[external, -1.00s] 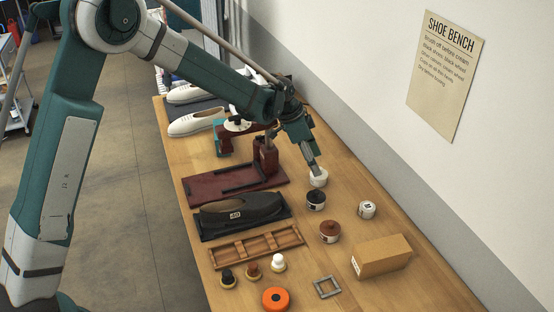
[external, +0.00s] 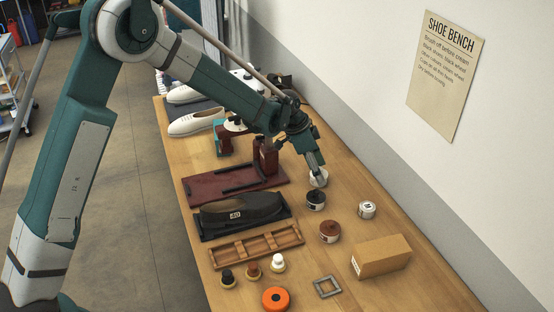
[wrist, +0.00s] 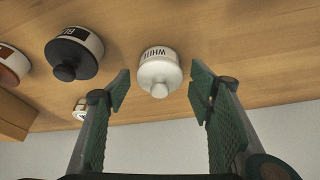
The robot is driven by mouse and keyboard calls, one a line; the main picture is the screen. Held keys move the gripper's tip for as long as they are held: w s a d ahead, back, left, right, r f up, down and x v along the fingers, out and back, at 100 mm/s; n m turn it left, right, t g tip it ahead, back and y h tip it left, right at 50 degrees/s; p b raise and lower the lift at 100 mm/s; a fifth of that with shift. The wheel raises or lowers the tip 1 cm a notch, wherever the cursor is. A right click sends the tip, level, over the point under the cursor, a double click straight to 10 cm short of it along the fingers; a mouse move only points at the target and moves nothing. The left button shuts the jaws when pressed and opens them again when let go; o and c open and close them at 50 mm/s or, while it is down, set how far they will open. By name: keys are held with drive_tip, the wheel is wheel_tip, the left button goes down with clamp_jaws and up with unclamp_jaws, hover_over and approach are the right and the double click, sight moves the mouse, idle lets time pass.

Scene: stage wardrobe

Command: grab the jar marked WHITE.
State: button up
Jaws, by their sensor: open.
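The white jar (wrist: 159,68) with a knobbed white lid reads WHITE upside down in the wrist view. It stands upright on the wooden bench (wrist: 240,35), and in the external view the white jar (external: 318,181) is partly hidden by my gripper (external: 318,172). In the wrist view my gripper (wrist: 160,88) is open, with one finger on each side of the jar's line. A gap shows between each finger and the jar, and nothing is held. Whether the fingertips reach down level with the jar is hard to tell.
The dark red stand (external: 230,184) and a black shoe (external: 240,208) lie left. A wall runs along the right.

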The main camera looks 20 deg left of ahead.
drive_tip(key=shift+w+d+f, duration=0.15)
drive_tip(key=shift+d+f, duration=0.05)
drive_tip(key=shift+f, duration=0.5)
drive_tip(key=c, duration=1.3)
